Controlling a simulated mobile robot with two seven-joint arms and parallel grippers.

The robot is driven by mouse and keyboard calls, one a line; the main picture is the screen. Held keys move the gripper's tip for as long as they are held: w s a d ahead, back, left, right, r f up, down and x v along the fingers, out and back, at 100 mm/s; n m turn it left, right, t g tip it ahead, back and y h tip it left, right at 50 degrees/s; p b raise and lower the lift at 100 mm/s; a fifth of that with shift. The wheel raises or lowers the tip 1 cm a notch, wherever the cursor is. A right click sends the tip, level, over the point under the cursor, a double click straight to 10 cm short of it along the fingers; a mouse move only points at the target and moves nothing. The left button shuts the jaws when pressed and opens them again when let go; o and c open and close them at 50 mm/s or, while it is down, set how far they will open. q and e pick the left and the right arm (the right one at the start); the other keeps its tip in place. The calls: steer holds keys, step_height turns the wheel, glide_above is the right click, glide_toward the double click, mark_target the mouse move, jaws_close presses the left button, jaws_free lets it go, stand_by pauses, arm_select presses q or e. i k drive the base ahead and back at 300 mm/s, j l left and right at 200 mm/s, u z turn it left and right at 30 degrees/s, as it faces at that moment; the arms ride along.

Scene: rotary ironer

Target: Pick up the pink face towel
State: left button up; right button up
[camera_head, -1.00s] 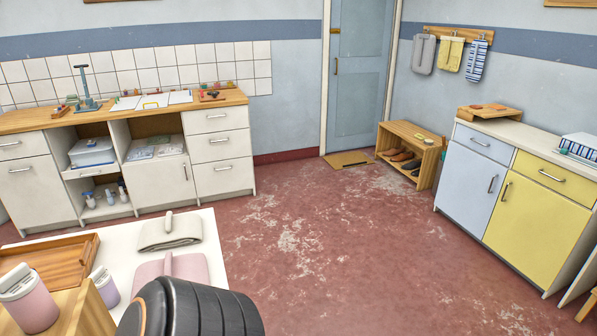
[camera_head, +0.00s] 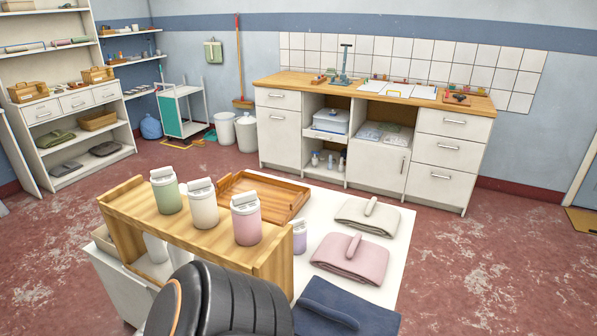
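The pink face towel (camera_head: 351,258) lies folded on a white tabletop (camera_head: 394,219), with a rolled strip on top. It sits between a grey-beige folded towel (camera_head: 368,217) behind it and a dark blue folded towel (camera_head: 345,309) in front of it. Nothing covers the pink towel. A black rounded part, likely of my own body, fills the bottom centre and stands left of the blue towel. Neither gripper shows in this view.
A wooden shelf stand (camera_head: 191,238) left of the towels carries green, white and pink canisters. A wooden tray (camera_head: 262,197) and a small lilac canister (camera_head: 299,237) are behind it. Red floor (camera_head: 470,270) is clear on the right.

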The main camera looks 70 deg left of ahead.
mark_target(353, 259)
steer(key=u, duration=1.5)
